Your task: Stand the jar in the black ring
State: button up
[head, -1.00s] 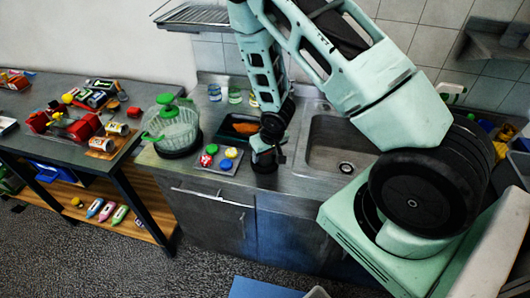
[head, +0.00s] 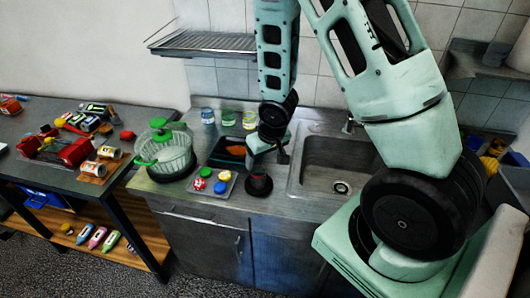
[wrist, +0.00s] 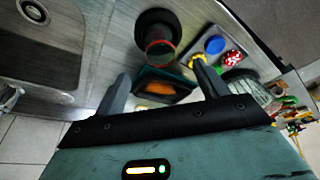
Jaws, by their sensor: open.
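A dark jar (head: 260,182) with a reddish rim stands in the black ring (head: 257,193) on the counter, left of the sink. In the wrist view the jar (wrist: 160,36) rises from inside the wider black ring (wrist: 150,17) and looks upright. How its base sits in the ring is hidden. My gripper (wrist: 160,70) is open, its fingers apart and empty. In the head view my gripper (head: 282,155) is above and behind the jar, clear of it.
A small tray (head: 207,192) with coloured lids and a green-handled bowl (head: 166,152) stand to the left. A black tray (head: 222,160) with orange contents lies behind. Several small jars (head: 228,118) line the wall. The sink (head: 335,165) is right.

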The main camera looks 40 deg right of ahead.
jog(key=s+a+r+n+g, duration=0.1)
jog(key=s+a+r+n, duration=0.35)
jog(key=a+r, duration=0.7)
jog(key=s+a+r+n+g, duration=0.1)
jog(key=s+a+r+n, duration=0.1)
jog(key=s+a, duration=0.4)
jog(key=s+a+r+n+g+y, duration=0.1)
jog(key=s+a+r+n, duration=0.1)
jog(key=s+a, duration=0.4)
jog(key=s+r, duration=0.1)
jog(key=s, duration=0.3)
jog(key=shift+s+a+r+n+g, duration=0.3)
jog(key=shift+s+a+r+n, duration=0.05)
jog(key=shift+s, duration=0.05)
